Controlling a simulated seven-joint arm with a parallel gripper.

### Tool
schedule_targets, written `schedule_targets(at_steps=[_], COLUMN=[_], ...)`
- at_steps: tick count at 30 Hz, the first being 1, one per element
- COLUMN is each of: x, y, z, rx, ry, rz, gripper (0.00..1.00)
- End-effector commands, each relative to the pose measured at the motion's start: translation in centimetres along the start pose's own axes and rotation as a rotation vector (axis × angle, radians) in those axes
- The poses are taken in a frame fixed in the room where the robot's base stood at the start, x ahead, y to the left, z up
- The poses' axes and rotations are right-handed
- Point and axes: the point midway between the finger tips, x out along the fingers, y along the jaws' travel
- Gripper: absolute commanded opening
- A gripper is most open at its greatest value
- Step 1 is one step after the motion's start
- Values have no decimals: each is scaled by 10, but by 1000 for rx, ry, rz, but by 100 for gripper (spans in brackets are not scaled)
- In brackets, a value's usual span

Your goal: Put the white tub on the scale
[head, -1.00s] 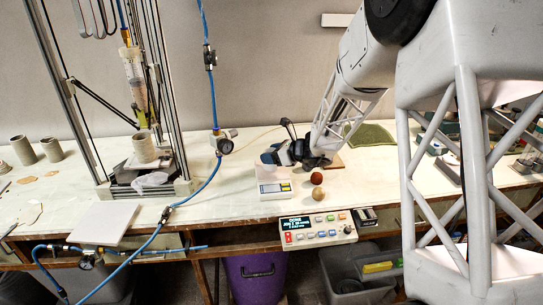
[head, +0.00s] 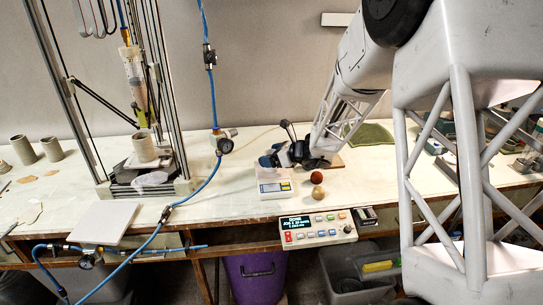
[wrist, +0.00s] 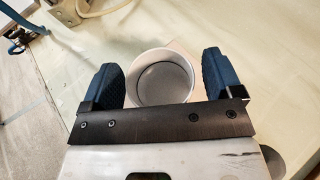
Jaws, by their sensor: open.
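The white tub (wrist: 160,82) is round and open-topped, and looks empty from above in the wrist view. My gripper (wrist: 161,68) is open, with one blue finger on each side of the tub. In the head view my gripper (head: 274,156) is low over the table, just behind the white scale (head: 274,190). The scale has a small display at its front. I cannot make out the tub clearly in the head view, nor tell what surface lies under it.
A red ball (head: 317,177) and a tan ball (head: 318,193) sit right of the scale. A control box (head: 318,229) is at the table's front edge. A blue hose (head: 196,192) and a printer frame stand to the left.

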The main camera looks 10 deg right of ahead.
Motion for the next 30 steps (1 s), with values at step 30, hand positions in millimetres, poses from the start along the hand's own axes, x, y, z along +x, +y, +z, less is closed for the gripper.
schedule_targets(at_steps=[30], x=[-107], y=[0], z=[3], rx=[0], ry=[-1], rz=[-1], gripper=[85])
